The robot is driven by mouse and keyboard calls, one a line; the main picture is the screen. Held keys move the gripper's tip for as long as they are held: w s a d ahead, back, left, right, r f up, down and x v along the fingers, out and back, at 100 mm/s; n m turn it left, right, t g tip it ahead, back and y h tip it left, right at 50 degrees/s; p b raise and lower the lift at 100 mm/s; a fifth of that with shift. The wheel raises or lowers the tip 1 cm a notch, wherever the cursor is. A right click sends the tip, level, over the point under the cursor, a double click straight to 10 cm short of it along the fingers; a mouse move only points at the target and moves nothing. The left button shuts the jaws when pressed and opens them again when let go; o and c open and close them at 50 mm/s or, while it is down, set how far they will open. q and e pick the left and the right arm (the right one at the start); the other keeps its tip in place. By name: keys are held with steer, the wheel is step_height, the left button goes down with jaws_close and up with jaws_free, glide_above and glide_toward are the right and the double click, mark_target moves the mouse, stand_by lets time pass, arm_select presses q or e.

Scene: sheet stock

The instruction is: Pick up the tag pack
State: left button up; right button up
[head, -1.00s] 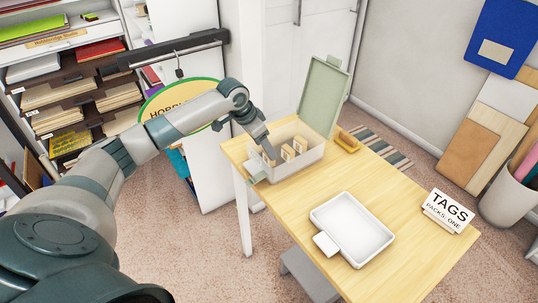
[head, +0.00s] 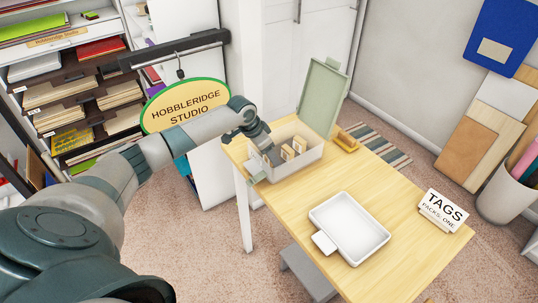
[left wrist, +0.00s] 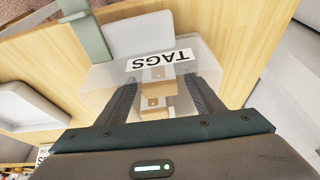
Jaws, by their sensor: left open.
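A pale open box (head: 300,168) with a raised green lid (head: 322,95) stands at the far left of the wooden table. Two tan tag packs show in it, one (head: 287,153) left of the other (head: 299,144). My left gripper (head: 268,155) points down into the box's left end, left of these packs. In the left wrist view the gripper (left wrist: 160,88) is open, with a tan pack (left wrist: 155,104) between its fingers and another pack (left wrist: 157,73) beyond. Contact with the fingers cannot be told. A TAGS label (left wrist: 160,60) shows on the box. My right gripper is not in view.
A white tray (head: 318,218) with a tab lies mid-table. A "TAGS PACKS: ONE" sign (head: 443,208) stands at the right edge. The front of the table is clear.

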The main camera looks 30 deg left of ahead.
arm_select(q)
steer(key=shift+f, duration=0.2)
stand_by(0.3)
steer(key=c, duration=1.1)
steer(key=shift+r, duration=0.1)
steer(key=shift+w+r+b, duration=0.1)
steer(key=shift+r+b, duration=0.35)
steer(key=shift+r, duration=0.05)
steer(key=r+b, duration=0.1)
steer(key=d+r+b, duration=0.1)
steer(key=r, duration=0.1)
steer(key=shift+d+r, duration=0.1)
steer(key=shift+r, duration=0.05)
steer(key=d+r+b, duration=0.1)
steer(key=d+r, duration=0.1)
steer(key=d, duration=0.1)
steer(key=d+r+b, duration=0.1)
steer(key=d+r, duration=0.1)
steer(key=d, duration=0.2)
steer(key=d+r+b, duration=0.1)
steer(key=d+r, duration=0.1)
steer(key=d, duration=0.1)
steer(key=shift+d+r, duration=0.3)
